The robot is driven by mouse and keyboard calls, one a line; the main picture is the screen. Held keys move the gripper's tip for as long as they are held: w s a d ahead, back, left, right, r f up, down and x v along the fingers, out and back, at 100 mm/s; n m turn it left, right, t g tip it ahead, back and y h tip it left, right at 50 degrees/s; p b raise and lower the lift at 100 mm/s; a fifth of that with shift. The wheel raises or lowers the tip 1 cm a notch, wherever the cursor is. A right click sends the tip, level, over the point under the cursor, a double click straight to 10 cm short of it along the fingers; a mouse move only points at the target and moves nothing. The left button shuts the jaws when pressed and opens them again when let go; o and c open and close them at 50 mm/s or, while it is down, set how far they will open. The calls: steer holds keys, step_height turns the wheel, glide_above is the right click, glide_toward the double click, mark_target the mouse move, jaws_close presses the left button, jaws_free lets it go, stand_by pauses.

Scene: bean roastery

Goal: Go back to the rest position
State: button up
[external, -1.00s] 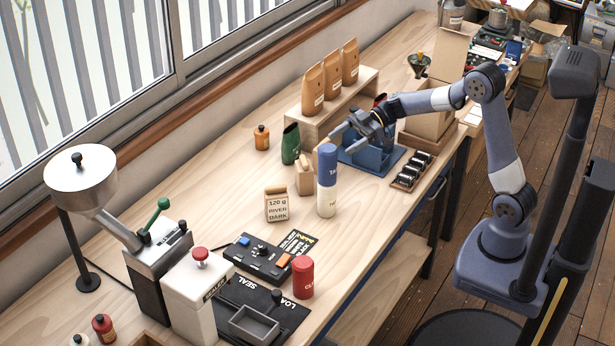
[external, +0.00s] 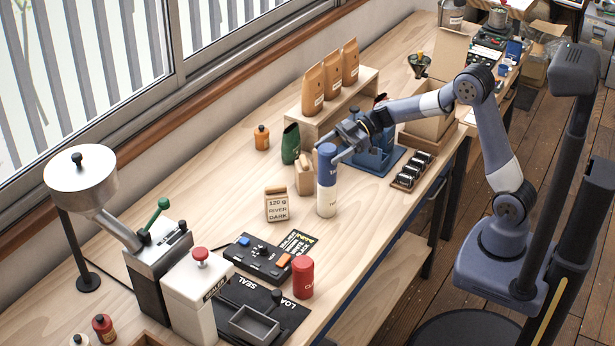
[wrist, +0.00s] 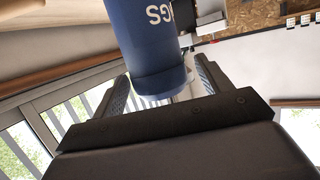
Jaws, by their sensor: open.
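My gripper (external: 340,144) is open, at the top of a blue canister (external: 327,168) that stands on a white canister (external: 327,202) on the bench. In the wrist view the blue canister (wrist: 150,45), with white letters ending in "GS", shows between the two spread fingers of my gripper (wrist: 162,82). A gap shows beside it, and I cannot tell whether either finger touches it. The stack looks upright. My arm reaches left over the bench from its base at the right.
A blue holder (external: 372,155) and a rack of dark rolls (external: 411,170) stand to the right. A shelf with brown bags (external: 313,90) stands behind.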

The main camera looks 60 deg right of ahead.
step_height(320, 180, up, 10)
steer(key=shift+w+a+r, duration=0.1)
steer(key=shift+a, duration=0.05)
steer(key=s+a+x, duration=0.1)
steer(key=s+x, duration=0.1)
steer(key=x, duration=0.9)
steer(key=s+a+r+x, duration=0.1)
steer(key=s+x, duration=0.2)
steer(key=x, duration=0.9)
steer(key=s+a+f+g, duration=0.15)
steer(key=a+f, duration=0.25)
steer(key=a, duration=0.6)
steer(key=s+a+f+t, duration=0.1)
steer(key=s+a+f, duration=0.2)
steer(key=a, duration=0.7)
step_height(320, 180, down, 9)
steer(key=b, duration=0.2)
steer(key=shift+s+d+f+n, duration=0.15)
steer(key=shift+d+f+n, duration=0.05)
steer(key=shift+n, duration=0.1)
